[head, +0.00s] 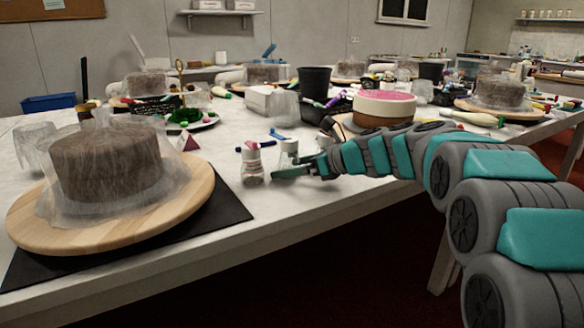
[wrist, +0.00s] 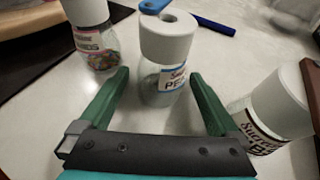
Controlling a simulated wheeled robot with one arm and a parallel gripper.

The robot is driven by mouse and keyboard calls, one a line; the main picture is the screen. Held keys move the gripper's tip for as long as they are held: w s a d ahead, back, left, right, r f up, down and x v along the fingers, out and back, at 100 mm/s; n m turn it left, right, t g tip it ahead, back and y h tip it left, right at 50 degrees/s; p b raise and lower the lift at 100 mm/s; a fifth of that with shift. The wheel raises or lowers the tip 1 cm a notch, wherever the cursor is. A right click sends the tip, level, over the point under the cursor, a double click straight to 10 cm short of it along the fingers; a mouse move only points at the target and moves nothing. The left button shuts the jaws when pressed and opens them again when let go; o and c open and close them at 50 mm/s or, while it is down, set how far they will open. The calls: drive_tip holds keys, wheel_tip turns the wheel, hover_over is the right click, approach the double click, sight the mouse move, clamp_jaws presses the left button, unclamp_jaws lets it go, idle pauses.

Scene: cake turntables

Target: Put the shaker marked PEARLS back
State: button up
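In the wrist view a white-capped shaker (wrist: 165,80) stands upright, its partly visible label starting "PE". My gripper (wrist: 160,76) is open, with one green finger on each side of this shaker's near edge; I cannot tell whether they touch it. A shaker with coloured sprinkles (wrist: 101,55) stands to the left. Another white-capped shaker (wrist: 262,118) is at the right, outside the right finger, its label only partly readable. In the head view my gripper (head: 293,171) is low over the table beside a shaker (head: 288,152); the sprinkle shaker (head: 252,168) stands left of it.
A covered cake on a wooden turntable (head: 30,229) fills the left, on a dark mat (head: 225,207). Behind the shakers are a blue item (wrist: 153,5), a black cup (head: 314,82) and a pink-topped cake (head: 384,106). The table front near the shakers is clear.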

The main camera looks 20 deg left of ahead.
drive_tip(key=shift+s+d+r, duration=0.1)
drive_tip(key=shift+d+r, duration=0.25)
drive_tip(key=v, duration=1)
drive_tip(key=shift+d+p, duration=0.1)
drive_tip(key=shift+p, duration=0.25)
drive_tip(key=shift+s+d+r, duration=0.15)
drive_tip(key=shift+d, duration=0.3)
